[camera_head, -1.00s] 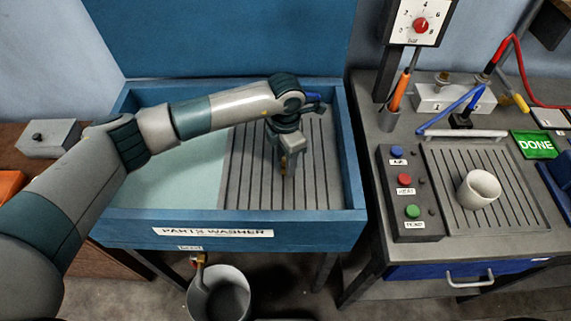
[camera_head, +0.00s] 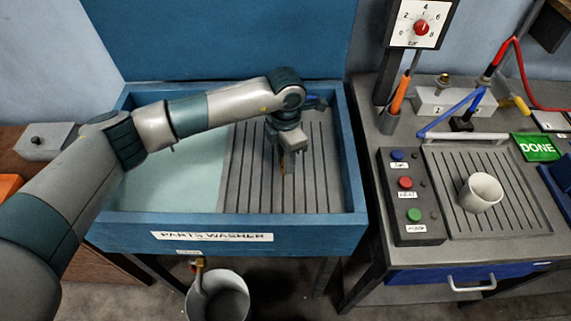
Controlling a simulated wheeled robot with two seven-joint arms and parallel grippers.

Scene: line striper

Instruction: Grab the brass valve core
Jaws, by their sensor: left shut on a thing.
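My left gripper (camera_head: 284,165) points down over the grooved drain rack (camera_head: 320,185) inside the blue parts washer (camera_head: 130,228). It is shut on a small brass-coloured piece, which looks like the brass valve core (camera_head: 283,172). Only a sliver of the piece shows below the jaws; the rest is hidden by the fingers. I cannot tell whether it still touches the rack. My right gripper is not in view.
A bucket (camera_head: 232,285) stands below the washer. On the right bench are a button box (camera_head: 408,200), a white cup (camera_head: 481,193) on a grooved plate, a grey block (camera_head: 440,101) with brass fittings and a green DONE sign (camera_head: 536,146). The washer's left side is clear.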

